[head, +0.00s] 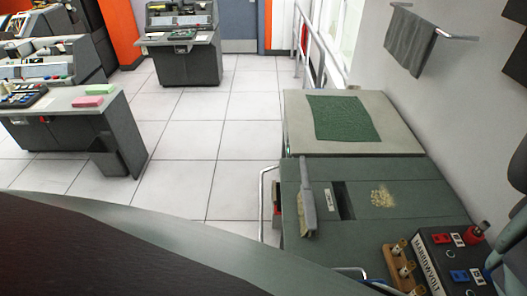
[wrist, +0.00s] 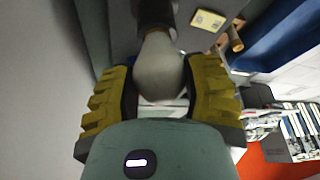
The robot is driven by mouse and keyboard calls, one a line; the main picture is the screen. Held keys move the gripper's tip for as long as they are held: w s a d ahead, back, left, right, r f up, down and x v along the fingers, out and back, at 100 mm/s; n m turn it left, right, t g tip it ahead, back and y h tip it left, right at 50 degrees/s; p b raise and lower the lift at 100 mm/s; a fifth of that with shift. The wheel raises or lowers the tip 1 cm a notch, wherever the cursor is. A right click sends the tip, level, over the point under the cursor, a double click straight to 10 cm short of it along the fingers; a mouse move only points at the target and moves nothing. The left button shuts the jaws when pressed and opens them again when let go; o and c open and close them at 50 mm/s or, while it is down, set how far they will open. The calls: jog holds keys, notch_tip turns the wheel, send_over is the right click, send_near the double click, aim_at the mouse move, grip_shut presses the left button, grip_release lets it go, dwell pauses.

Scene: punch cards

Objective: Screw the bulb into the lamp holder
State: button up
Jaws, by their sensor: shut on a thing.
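In the wrist view, my gripper (wrist: 160,85) has its two ribbed yellow-and-black fingers shut on a pale, frosted bulb (wrist: 161,68). The bulb's narrow neck points to the top of the picture. It meets or overlaps a dark round part (wrist: 153,12), which may be the lamp holder; I cannot tell whether the bulb is seated in it. In the head view, neither the bulb nor my fingers can be made out. There, a dark control box (head: 437,262) with a red part (head: 476,233) stands at the lower right.
A wooden rack (head: 402,272) with several pegs stands left of the box. A brush (head: 308,200) lies beside a dark slot in the green-grey bench (head: 350,235). A green mat (head: 343,118) lies behind. A grey towel (head: 409,41) hangs on the wall.

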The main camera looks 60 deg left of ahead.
jog(key=shift+s+p, duration=0.1)
jog(key=shift+p, duration=0.2)
jog(key=m+t+p, duration=0.1)
jog(key=m+p, duration=0.1)
jog(key=shift+r+m+p, duration=0.1)
jog(key=shift+m+p, duration=0.2)
jog(key=shift+p, duration=0.05)
jog(key=shift+m+h+p, duration=0.3)
jog(key=shift+m+p, duration=0.35)
jog(key=shift+m, duration=0.15)
jog(key=shift+m+t+p, duration=0.4)
jog(key=shift+m+p, duration=0.2)
jog(key=shift+p, duration=0.3)
jog(key=shift+m+t+h+p, duration=0.4)
jog(key=shift+m+h+p, duration=0.1)
jog(key=shift+m+p, duration=0.8)
jog(key=shift+m+p, duration=0.5)
jog(key=shift+m+t+h+p, duration=0.3)
jog(key=shift+m+h+p, duration=0.2)
jog(key=shift+m+p, duration=0.5)
jog(key=shift+f+m+p, duration=0.2)
jog(key=shift+m+p, duration=0.1)
jog(key=shift+m, duration=0.2)
